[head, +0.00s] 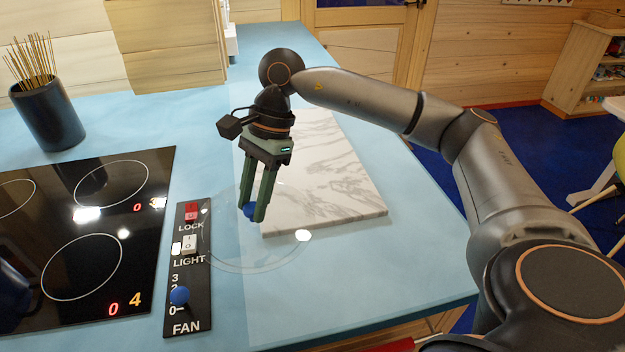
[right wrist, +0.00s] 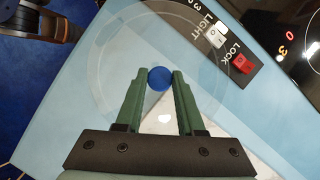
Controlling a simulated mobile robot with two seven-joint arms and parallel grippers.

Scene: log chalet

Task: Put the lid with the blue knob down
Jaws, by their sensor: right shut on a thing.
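The lid (head: 245,255) is a clear, round glass disc with a small blue knob (head: 249,210) at its middle. My right gripper (head: 255,214) points down and is shut on the knob, which shows between the green fingertips in the right wrist view (right wrist: 159,78). The lid looks roughly level over the blue counter. In the head view it overlaps the right edge of the control panel and the near left corner of the marble board. I cannot tell whether it touches the counter. My left gripper is not in view.
The control panel (head: 187,258) has a red lock switch, a light switch and a blue fan knob. The black cooktop (head: 120,235) lies to its left. The white marble board (head: 325,170) lies behind the lid. A dark cup of sticks (head: 50,118) stands back left. The front counter is bare.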

